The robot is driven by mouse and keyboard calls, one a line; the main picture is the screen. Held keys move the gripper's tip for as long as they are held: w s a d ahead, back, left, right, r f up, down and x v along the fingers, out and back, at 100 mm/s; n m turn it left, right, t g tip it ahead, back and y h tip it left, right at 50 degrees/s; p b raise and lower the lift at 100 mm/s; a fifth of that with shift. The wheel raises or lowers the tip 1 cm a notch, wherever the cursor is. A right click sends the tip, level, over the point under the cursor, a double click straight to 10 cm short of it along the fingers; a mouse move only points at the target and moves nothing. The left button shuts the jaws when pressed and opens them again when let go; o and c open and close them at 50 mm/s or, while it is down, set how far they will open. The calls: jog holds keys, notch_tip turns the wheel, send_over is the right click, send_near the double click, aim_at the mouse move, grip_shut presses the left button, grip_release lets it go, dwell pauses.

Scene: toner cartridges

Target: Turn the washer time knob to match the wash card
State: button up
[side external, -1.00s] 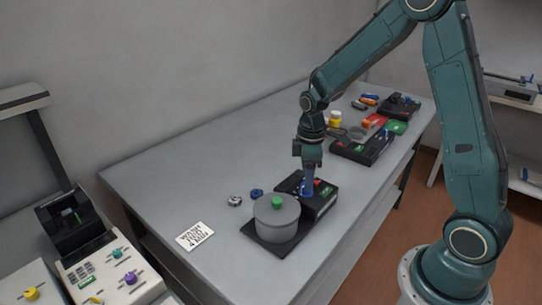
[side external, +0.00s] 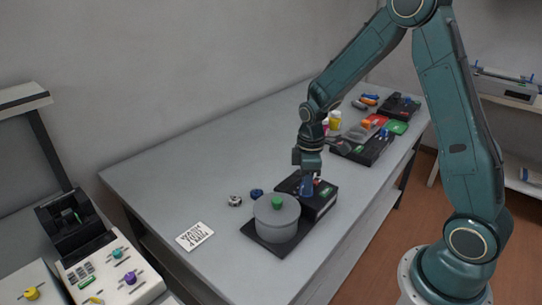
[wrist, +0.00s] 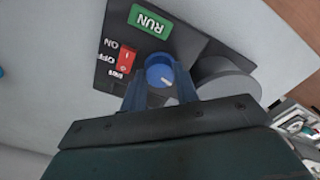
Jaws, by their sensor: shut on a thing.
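The washer (side external: 321,203) is a black box with a grey drum (side external: 276,222) on a dark base. In the wrist view its panel shows a green RUN label (wrist: 150,20), a red switch (wrist: 126,59) marked ON and OFF, and a blue knob (wrist: 160,74) with a pale pointer mark. My gripper (side external: 307,188) points down at the panel. Its fingers are shut on the blue knob's sides, also seen in the wrist view (wrist: 158,85). The wash card (side external: 194,236) lies flat on the table at the front left; its lettering is too small to read surely.
Two small round parts, one grey (side external: 234,201) and one blue (side external: 256,194), lie left of the washer. Other black devices (side external: 364,147) and coloured items stand farther back. A machine with knobs (side external: 112,270) is at the lower left. The table's left middle is clear.

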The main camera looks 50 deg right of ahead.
jog(key=shift+m, duration=0.4)
jog(key=m, duration=1.1)
jog(key=shift+m, duration=2)
jog(key=o, duration=1)
jog(key=shift+r, duration=0.2)
